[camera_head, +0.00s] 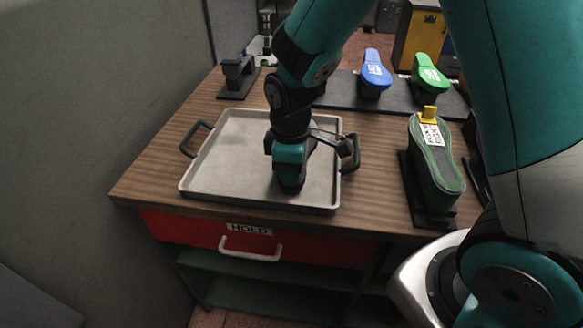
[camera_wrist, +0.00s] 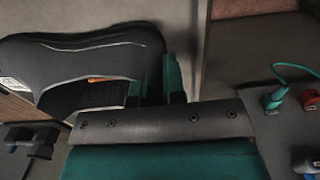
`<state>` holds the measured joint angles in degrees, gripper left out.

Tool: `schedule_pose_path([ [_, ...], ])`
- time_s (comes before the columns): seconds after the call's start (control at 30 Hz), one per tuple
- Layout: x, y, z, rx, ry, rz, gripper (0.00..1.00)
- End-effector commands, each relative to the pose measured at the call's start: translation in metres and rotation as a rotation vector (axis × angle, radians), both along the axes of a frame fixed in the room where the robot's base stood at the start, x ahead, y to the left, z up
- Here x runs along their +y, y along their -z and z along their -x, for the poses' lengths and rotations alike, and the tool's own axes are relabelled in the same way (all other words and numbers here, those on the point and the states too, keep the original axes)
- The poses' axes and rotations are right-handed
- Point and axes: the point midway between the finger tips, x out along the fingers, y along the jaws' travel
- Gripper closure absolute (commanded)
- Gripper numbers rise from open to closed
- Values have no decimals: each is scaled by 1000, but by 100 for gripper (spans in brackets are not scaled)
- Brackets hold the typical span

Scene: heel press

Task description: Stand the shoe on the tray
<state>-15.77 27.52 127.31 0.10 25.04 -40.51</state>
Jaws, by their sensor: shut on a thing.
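My gripper (camera_head: 290,172) is low over the grey tray (camera_head: 228,150), right of its middle. In the wrist view the gripper fingers (camera_wrist: 172,80) are shut on a dark grey shoe (camera_wrist: 85,62). The shoe extends left from the fingers, with pale seam lines and a small orange patch. In the head view the shoe is mostly or wholly hidden by my gripper and arm. I cannot tell whether it touches the tray floor. The tray is otherwise bare, with dark handles at its left and right.
The wooden table (camera_head: 148,178) carries a green sole-shaped piece (camera_head: 437,165) on a black stand at right. Blue (camera_head: 374,72) and green (camera_head: 430,76) lasts stand behind. A dark fixture (camera_head: 238,78) is at back left. A red drawer (camera_head: 185,228) marked HOLD is below the front edge.

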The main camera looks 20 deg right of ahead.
Motion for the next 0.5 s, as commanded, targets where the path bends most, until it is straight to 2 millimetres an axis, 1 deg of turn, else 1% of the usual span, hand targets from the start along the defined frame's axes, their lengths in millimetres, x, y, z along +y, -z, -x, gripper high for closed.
schedule_pose_path([
  [0.03,0,2,0,-1,0,0,100],
  [0.07,0,2,0,0,0,0,85],
  [0.1,0,2,0,0,0,0,76],
  [0.17,0,2,0,0,0,0,64],
  [0.4,0,1,0,0,0,0,64],
  [0.5,0,-4,0,-1,0,0,64],
])
